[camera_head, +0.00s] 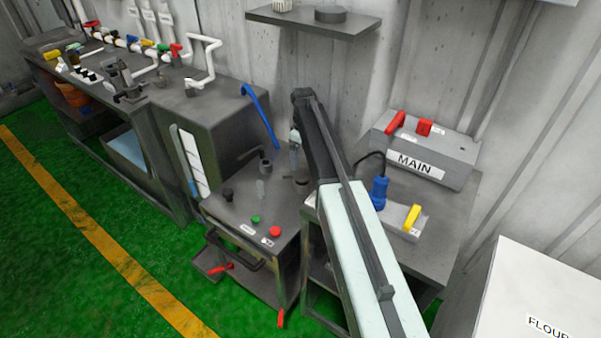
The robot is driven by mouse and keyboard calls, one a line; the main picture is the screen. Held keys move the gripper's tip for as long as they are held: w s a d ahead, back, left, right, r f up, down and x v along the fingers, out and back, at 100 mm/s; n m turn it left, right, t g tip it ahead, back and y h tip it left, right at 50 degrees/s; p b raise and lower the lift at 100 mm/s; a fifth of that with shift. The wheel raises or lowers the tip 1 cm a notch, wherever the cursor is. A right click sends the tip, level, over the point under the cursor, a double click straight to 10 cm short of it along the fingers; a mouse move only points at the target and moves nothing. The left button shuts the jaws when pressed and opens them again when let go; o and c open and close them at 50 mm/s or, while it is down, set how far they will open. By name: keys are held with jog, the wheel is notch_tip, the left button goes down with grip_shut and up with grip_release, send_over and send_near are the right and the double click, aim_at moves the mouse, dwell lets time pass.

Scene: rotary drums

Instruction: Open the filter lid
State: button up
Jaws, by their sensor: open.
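No part in view is labelled as a filter, so I cannot tell for sure which one is the filter lid. A dark grey box cabinet (205,110) has a long blue lever (262,118) standing at its right side. In front of it is a lower grey machine (235,208) with a round dark fitting and bent handle (265,165) on top. My gripper (297,165) hangs from the far end of my arm, just right of that fitting and above the machine's back right. It is small and partly hidden by my arm; its jaws appear empty.
A grey box marked MAIN (424,163) with red switches stands on the right bench, with a blue plug (378,192) and yellow switch (411,217) before it. A shelf (315,22) overhangs behind. A white FLOUR box (540,290) is bottom right. Green floor (60,250) is clear at left.

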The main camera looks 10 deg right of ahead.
aim_at(303, 172)
notch_tip(303, 172, down, 8)
jog(key=b, duration=0.6)
jog(key=shift+a+r+b, duration=0.15)
jog(key=shift+r+b, duration=0.1)
jog(key=shift+b, duration=0.15)
jog(key=shift+r, duration=0.15)
jog(key=shift+c, duration=0.3)
grip_shut()
jog(key=shift+s, duration=0.1)
